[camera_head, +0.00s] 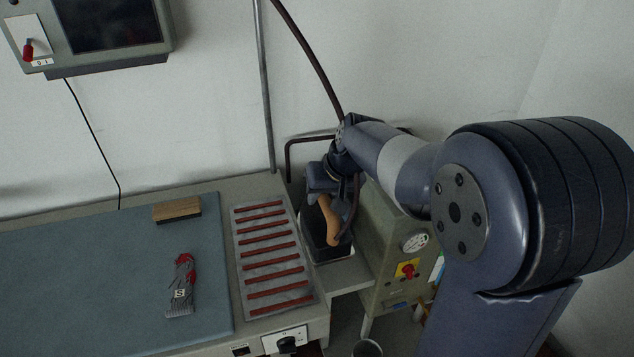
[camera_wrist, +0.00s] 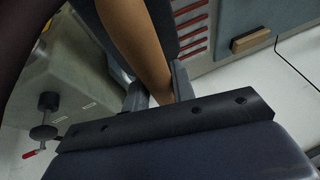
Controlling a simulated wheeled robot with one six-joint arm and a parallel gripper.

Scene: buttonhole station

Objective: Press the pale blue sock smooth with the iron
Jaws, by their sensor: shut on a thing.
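My gripper (camera_head: 331,190) is shut on the tan handle (camera_head: 331,224) of the iron, at the right end of the bench. In the wrist view the handle (camera_wrist: 142,42) runs between the two fingers of my gripper (camera_wrist: 158,92). The iron's body is mostly hidden by my arm and gripper; it appears to be at the dark tray (camera_head: 338,256), and I cannot tell whether it touches it. I see no plainly pale blue sock.
A metal plate with red strips (camera_head: 275,258) lies between the mat and the tray. A wooden block (camera_head: 177,210) sits at the mat's back edge. A greenish box with gauge and red knob (camera_head: 392,265) stands right of the tray. The mat's left side is clear.

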